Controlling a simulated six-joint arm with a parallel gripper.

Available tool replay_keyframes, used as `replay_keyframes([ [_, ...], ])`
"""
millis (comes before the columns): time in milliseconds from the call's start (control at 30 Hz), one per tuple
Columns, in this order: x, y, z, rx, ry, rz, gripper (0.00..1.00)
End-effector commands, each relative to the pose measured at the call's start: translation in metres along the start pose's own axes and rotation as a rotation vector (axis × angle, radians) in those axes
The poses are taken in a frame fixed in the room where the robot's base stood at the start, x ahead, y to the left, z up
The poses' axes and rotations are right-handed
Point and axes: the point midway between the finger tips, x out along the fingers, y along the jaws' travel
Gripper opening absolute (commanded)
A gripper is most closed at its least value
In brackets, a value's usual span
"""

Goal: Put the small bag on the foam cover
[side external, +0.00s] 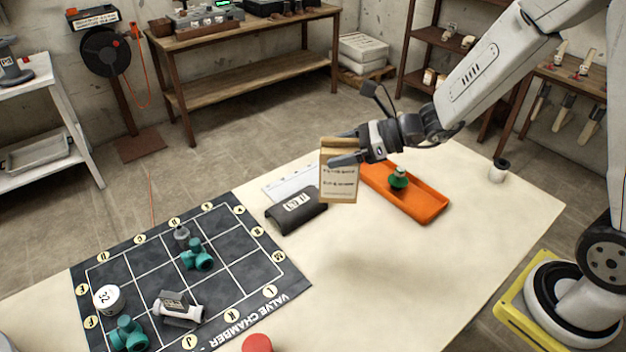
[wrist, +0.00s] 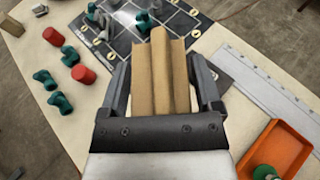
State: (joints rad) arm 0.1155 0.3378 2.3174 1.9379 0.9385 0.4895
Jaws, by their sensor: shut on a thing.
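The small bag (side external: 338,184) is a tan paper packet with printed lines on its face. My gripper (side external: 345,150) is shut on it and holds it upright, up off the table. In the wrist view the bag (wrist: 161,85) sits between my two fingers. The foam cover (side external: 298,209) is a dark grey block with a white label. It lies on the table just left of and below the bag in the side view, apart from it. I cannot make the cover out clearly in the wrist view.
An orange tray (side external: 421,205) with a green fitting (side external: 398,178) lies to the right. A dark gridded mat (side external: 240,285) at the left bears teal fittings, a white round piece and a grey valve. A red cap (side external: 257,343) stands near the front. The table's right part is mostly clear.

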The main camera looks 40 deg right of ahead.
Motion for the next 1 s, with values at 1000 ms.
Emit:
replay_keyframes([
  [1000, 0.046, -0.053, -0.004, 0.024, -0.008, -0.050, 0.00],
])
